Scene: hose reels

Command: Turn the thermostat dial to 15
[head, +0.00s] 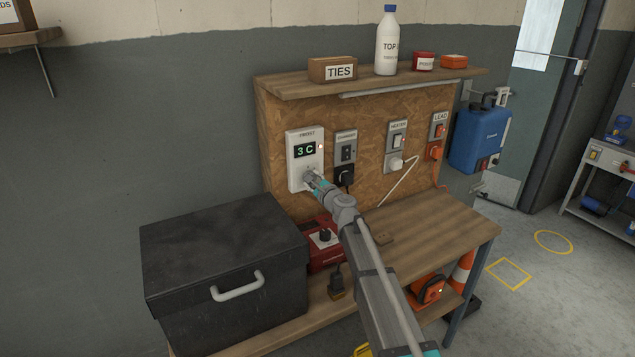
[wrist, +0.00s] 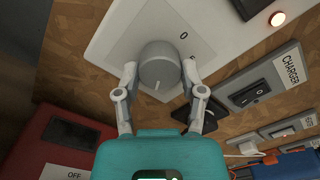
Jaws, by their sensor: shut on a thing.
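The white thermostat box (head: 293,149) is fixed to the wooden board, and its display (head: 306,150) reads "3 C". Its grey round dial (wrist: 159,68) shows in the wrist view, with a light pointer line on its face toward the lower side. My gripper (head: 309,177) is at the lower part of the box in the head view and hides most of the dial there. In the wrist view, my gripper (wrist: 159,82) has one finger on each side of the dial, shut on it. A "0" mark is printed right of the dial's top.
A charger switch (head: 345,146) with a black plug is just right of the thermostat. Heater (head: 396,140) and lead (head: 438,127) switches are farther right. A black case (head: 190,250) and a red box (head: 326,256) stand below on the bench.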

